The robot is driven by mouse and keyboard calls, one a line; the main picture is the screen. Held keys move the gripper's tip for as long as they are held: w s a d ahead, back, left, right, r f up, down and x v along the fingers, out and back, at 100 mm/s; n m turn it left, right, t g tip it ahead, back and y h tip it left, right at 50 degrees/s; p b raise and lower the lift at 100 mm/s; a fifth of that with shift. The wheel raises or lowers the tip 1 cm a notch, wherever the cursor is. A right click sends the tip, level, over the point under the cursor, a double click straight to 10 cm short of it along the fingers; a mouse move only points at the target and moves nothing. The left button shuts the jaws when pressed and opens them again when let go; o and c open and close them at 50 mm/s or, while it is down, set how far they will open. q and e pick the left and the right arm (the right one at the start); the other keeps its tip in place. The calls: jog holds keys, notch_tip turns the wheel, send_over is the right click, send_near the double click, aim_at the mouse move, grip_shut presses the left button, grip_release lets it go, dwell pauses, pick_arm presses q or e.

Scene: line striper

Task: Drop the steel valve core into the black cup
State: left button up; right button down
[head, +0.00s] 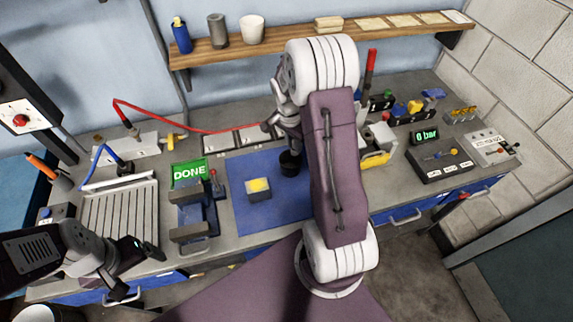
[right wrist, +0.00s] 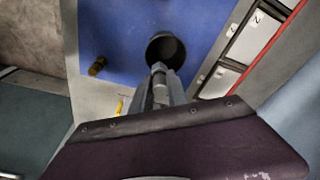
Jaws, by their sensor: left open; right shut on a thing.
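The black cup (head: 290,163) stands upright on the blue mat, and its dark open mouth shows in the right wrist view (right wrist: 163,48). My right gripper (head: 285,130) is above and just behind the cup in the head view. In the right wrist view it (right wrist: 161,80) is shut on the small steel valve core (right wrist: 159,69), whose tip overlaps the near rim of the cup. I cannot tell how high the core is above the rim. My left gripper (head: 133,270) is open and empty at the front left bench edge.
A yellow-topped block (head: 258,189) lies on the blue mat (head: 262,215). A blue vise-like fixture (head: 195,215) and a green DONE display (head: 189,171) stand left of the mat. A small brown cylinder (right wrist: 97,66) lies near the mat's edge. A red hose (head: 190,131) runs behind.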

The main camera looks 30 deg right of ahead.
aim_at(295, 154)
jog(key=f+b, duration=0.1)
jog(key=f, duration=0.1)
jog(key=f+b, duration=0.3)
jog(key=shift+s+d+f, duration=0.1)
jog(key=shift+d+f, duration=0.15)
jog(key=shift+f, duration=0.05)
jog(key=shift+a+f+b, duration=0.1)
jog(key=shift+f+b, duration=0.2)
jog(key=shift+r, duration=0.1)
jog(key=c, duration=1.2)
grip_release()
